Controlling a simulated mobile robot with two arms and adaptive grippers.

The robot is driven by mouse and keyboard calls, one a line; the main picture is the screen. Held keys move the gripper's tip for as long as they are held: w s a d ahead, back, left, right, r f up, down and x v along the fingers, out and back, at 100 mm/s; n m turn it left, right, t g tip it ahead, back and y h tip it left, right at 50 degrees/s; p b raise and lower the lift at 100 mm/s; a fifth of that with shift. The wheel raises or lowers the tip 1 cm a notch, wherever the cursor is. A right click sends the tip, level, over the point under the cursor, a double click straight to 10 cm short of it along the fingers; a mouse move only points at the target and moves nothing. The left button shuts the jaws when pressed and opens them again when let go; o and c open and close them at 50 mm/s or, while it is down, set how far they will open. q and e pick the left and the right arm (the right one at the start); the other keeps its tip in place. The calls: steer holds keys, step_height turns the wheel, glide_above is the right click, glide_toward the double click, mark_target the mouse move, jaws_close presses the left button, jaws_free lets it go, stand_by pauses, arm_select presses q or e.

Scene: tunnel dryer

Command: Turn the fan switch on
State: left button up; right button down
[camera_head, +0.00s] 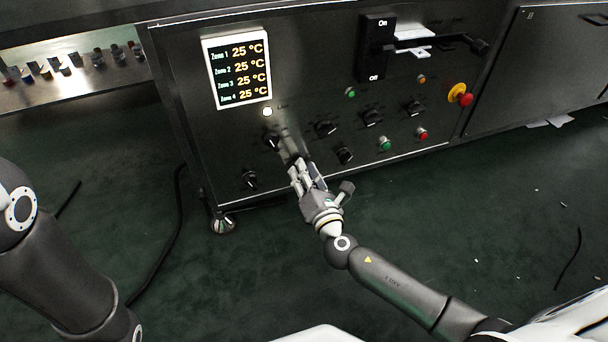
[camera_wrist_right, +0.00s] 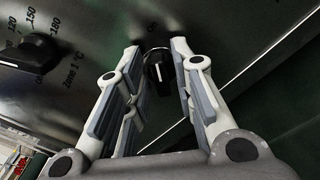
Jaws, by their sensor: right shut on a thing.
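A black rotary switch knob (camera_wrist_right: 160,75) with a white pointer line is on the dark control panel (camera_head: 310,60). Its label is mostly cut off in the right wrist view. My right gripper (camera_head: 297,169) is at the panel's lower part, and its fingers hide most of this knob in the head view. In the right wrist view the gripper (camera_wrist_right: 157,54) has one finger on each side of the knob and is shut on it. I cannot read a fan label. My left gripper is out of view; only my left arm shows at the left.
Other black knobs (camera_head: 325,128) surround the gripper, including a Zone 1 dial (camera_wrist_right: 28,52). The display (camera_head: 238,67) reads 25 °C for each zone; a white lamp (camera_head: 267,112) glows below. An On/Off breaker (camera_head: 376,48) and emergency stop (camera_head: 465,99) are further right.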

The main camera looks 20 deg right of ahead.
steer(key=shift+d, duration=0.1)
stand_by(0.3)
steer(key=c, duration=1.5)
jaws_free()
steer(key=s, duration=1.2)
steer(key=shift+d, duration=0.2)
steer(key=shift+r, duration=0.15)
